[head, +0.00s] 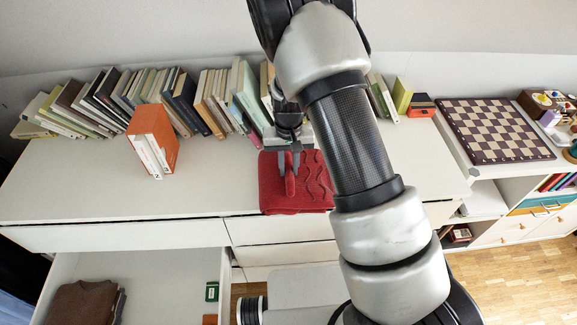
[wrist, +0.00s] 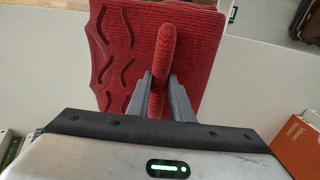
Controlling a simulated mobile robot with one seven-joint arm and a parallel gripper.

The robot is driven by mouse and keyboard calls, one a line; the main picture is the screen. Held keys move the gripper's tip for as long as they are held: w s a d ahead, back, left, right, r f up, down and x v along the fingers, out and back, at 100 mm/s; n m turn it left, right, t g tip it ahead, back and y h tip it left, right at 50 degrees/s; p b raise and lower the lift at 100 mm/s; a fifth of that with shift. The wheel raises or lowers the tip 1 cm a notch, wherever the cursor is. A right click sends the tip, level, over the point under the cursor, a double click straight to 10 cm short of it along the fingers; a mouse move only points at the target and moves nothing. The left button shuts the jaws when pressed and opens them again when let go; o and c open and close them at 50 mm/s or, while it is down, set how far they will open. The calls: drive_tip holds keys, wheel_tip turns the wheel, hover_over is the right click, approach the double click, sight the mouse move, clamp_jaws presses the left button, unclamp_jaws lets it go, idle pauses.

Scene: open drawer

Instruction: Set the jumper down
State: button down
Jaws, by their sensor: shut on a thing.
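The red jumper (head: 297,183) is folded and has a cable-like pattern. It lies at the front edge of the white dresser top (head: 100,190), right of the middle, partly hidden behind my arm. In the wrist view the jumper (wrist: 205,50) fills the upper middle, with a raised fold of its fabric standing between my fingers. My gripper (head: 289,162) points down over the jumper, and its fingers are shut on that fold. The wrist view also shows my gripper (wrist: 160,95) pinching it. The jumper appears to rest on the top; any small gap beneath it cannot be told.
A row of books (head: 140,98) lines the back wall. An orange slipcase (head: 155,137) stands left of the jumper. A chessboard (head: 494,130) lies at the right. The open drawer (head: 150,275) below left holds a brown folded garment (head: 82,303). The top between slipcase and jumper is clear.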

drive_tip(key=shift+f, duration=0.1)
drive_tip(key=c, duration=1.6)
unclamp_jaws()
drive_tip(key=shift+o, duration=0.2)
